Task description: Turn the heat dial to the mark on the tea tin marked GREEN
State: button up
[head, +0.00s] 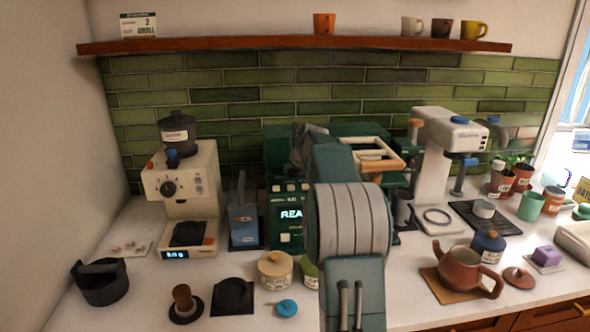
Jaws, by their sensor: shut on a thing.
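My gripper (303,150) shows only as a dark part in front of the green machine (285,225). My arm covers most of it, and its fingertips and what they hold are hidden. The machine has a lit "REA..." display, cut off by my arm. I cannot make out a heat dial on it; part of its front is hidden. A cream tea tin (275,272) with a label stands on the counter. A green-lidded tin (310,272) beside it is partly behind my arm. A blue tin (488,246) stands at the right. I cannot read GREEN on any tin.
A cream grinder (190,185) stands left and a white coffee machine (442,160) right. A brown teapot (466,270), a black bin (101,283) and a tamper (184,303) stand in front. Cups line the shelf (290,45).

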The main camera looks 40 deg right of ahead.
jog(key=shift+f, duration=0.35)
jog(key=o, duration=1.1)
jog(key=shift+o, duration=0.2)
jog(key=shift+r, duration=0.1)
jog(key=shift+r, duration=0.15)
jog(key=shift+s+r, duration=0.2)
jog(key=v, duration=1.1)
jog(key=shift+s+a, duration=0.1)
jog(key=shift+a, duration=0.05)
